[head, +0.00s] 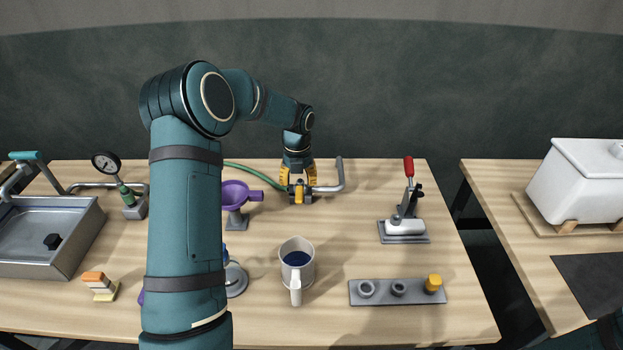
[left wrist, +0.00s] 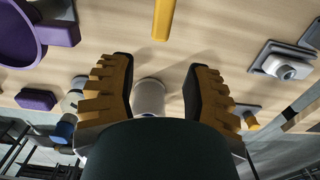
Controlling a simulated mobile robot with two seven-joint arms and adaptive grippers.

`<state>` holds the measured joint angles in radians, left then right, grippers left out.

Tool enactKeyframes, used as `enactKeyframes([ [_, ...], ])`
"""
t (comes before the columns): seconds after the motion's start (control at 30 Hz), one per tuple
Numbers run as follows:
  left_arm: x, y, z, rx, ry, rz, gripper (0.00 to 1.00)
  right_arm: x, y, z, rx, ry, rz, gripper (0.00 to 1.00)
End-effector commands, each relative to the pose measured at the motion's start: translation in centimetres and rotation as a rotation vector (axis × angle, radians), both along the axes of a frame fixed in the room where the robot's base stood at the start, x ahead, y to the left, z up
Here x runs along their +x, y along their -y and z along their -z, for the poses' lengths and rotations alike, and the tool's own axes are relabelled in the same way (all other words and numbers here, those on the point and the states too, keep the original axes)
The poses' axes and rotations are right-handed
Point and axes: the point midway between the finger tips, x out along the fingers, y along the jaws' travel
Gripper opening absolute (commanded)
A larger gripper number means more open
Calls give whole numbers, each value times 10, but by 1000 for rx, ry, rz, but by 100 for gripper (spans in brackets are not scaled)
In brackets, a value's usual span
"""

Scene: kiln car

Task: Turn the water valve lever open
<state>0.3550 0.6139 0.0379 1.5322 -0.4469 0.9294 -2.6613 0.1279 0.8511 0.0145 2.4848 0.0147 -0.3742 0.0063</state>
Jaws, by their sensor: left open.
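A yellow lever (head: 298,197) shows at the inner end of a grey bent pipe (head: 331,188) at the back middle of the table. My left gripper (head: 297,184) hangs right at it, and its open fingers hide much of the valve. In the left wrist view the yellow lever (left wrist: 163,18) is a straight bar just beyond the gap between the fingertips (left wrist: 158,66). The jaws are apart and nothing shows clasped between them. I cannot tell whether a finger touches the lever. My right gripper is out of view.
A purple funnel (head: 238,193) on a stand is left of the valve, with a green hose (head: 252,173) behind. A mug (head: 297,262) stands in front. A red-handled clamp (head: 408,200) is to the right. A metal sink (head: 48,240) is at the far left.

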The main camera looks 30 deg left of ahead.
Motion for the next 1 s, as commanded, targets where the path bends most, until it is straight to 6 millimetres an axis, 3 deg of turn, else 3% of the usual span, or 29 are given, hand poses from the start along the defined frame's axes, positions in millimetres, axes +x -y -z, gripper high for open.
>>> enactKeyframes([
  [1.0,0,1,73,-1,0,-2,49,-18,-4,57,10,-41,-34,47],
])
